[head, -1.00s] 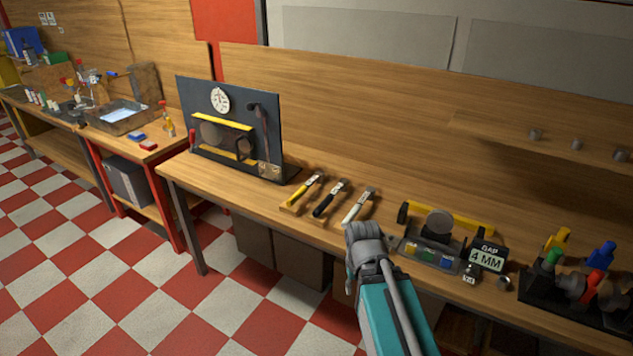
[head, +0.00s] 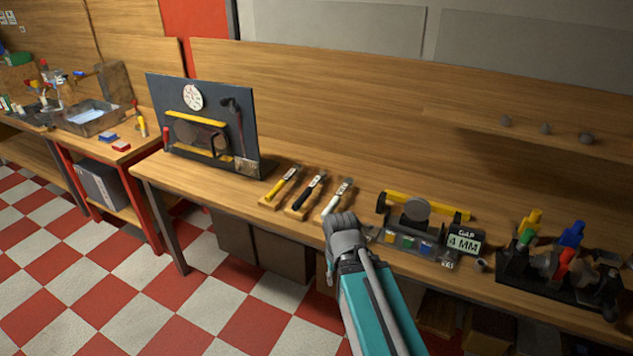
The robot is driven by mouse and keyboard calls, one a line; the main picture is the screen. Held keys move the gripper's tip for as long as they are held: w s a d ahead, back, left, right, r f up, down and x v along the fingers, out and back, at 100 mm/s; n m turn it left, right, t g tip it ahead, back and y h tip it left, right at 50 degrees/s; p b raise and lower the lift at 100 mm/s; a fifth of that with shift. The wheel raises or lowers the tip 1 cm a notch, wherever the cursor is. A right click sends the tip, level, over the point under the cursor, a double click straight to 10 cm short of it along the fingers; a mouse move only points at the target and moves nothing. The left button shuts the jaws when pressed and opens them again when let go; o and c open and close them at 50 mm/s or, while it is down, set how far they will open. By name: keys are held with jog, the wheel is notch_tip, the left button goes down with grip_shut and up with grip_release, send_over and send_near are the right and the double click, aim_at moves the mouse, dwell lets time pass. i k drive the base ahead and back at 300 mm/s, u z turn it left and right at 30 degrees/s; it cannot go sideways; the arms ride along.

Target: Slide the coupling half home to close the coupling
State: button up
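My arm reaches up from the bottom of the head view. Its grey end (head: 345,232) is in front of the bench's front edge, below the white-handled tool. The fingers cannot be made out. A bench fixture with a yellow bar (head: 430,205) and a round grey disc (head: 416,209) stands right of my arm's end. A sign (head: 464,242) beside it reads "GAP 4 MM". A black rack (head: 540,287) farther right holds dark round parts and yellow, green, red and blue pieces. I cannot tell which part is the coupling half.
Tools with yellow (head: 281,185), black (head: 307,190) and white (head: 337,196) handles lie on wooden blocks. A dark upright panel (head: 200,95) with a dial stands at the left of the bench. A small grey cylinder (head: 481,265) sits right of the sign. The checkered floor (head: 150,300) at left is clear.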

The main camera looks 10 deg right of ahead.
aim_at(599, 289)
jog(key=z, duration=2.2)
